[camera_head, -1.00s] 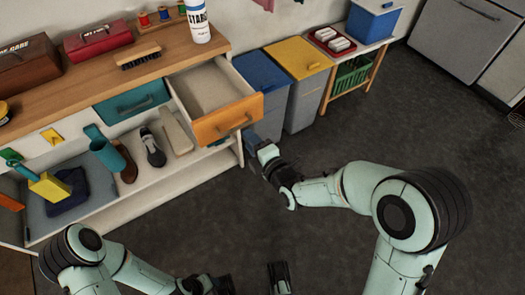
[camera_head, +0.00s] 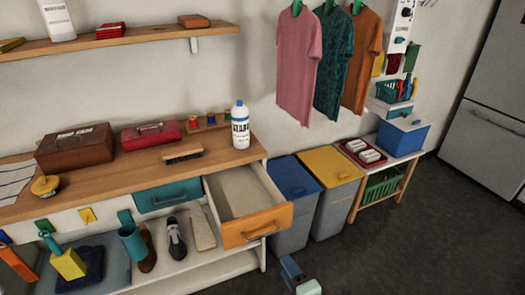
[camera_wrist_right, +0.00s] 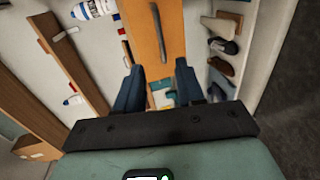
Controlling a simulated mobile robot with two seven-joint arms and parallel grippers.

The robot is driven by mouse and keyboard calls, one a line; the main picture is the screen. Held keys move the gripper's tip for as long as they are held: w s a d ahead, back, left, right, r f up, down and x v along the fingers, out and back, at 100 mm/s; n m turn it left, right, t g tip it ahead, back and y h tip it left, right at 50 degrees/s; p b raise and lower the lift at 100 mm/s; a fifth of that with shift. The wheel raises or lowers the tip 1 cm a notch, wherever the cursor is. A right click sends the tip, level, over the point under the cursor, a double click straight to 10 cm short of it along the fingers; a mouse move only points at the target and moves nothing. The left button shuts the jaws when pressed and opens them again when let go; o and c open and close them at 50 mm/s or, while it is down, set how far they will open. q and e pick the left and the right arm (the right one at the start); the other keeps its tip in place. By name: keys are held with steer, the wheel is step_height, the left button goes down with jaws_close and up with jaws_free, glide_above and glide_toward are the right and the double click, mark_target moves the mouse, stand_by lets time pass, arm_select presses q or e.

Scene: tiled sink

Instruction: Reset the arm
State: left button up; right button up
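My right gripper (camera_head: 291,270) shows at the bottom of the head view, just below and right of the open orange-fronted drawer (camera_head: 255,226). In the right wrist view my right gripper (camera_wrist_right: 158,78) has its two dark blue fingers spread apart with nothing held between them. The drawer's orange front (camera_wrist_right: 153,35) and handle lie beyond the fingers there. The gripper appears apart from the handle. My left arm and left gripper are out of view.
The wooden counter (camera_head: 225,156) holds a white bottle (camera_head: 240,127), a brush (camera_head: 184,156) and toolboxes. A blue-lidded bin (camera_head: 292,180) and a yellow-lidded bin (camera_head: 330,168) stand right of the drawer. Shirts (camera_head: 300,65) hang above. Dark floor (camera_head: 420,235) is clear at the right.

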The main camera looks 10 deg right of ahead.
steer(key=s+d+f+m+g+h+p, duration=0.1)
steer(key=s+d+f+m+g+p, duration=0.1)
steer(key=s+f+m+g+p, duration=0.4)
steer(key=s+d+f+m+g+h+p, duration=0.1)
steer(key=s+d+f+m+h+p, duration=0.1)
steer(key=f+m, duration=0.5)
arm_select(q)
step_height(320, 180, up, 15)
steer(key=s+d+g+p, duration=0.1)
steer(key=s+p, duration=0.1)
steer(key=p, duration=0.5)
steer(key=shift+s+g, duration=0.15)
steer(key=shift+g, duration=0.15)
arm_select(e)
steer(key=s+a+f+m+g+y, duration=0.1)
steer(key=s+f+m+g, duration=0.3)
steer(key=s, duration=0.5)
steer(key=s+a+f+m+g, duration=0.1)
steer(key=s+f+m+g, duration=0.3)
steer(key=s+m, duration=0.4)
steer(key=shift+s+a+f+m+g+y, duration=0.3)
steer(key=shift+s+f+g+y, duration=0.15)
steer(key=shift+s, duration=0.4)
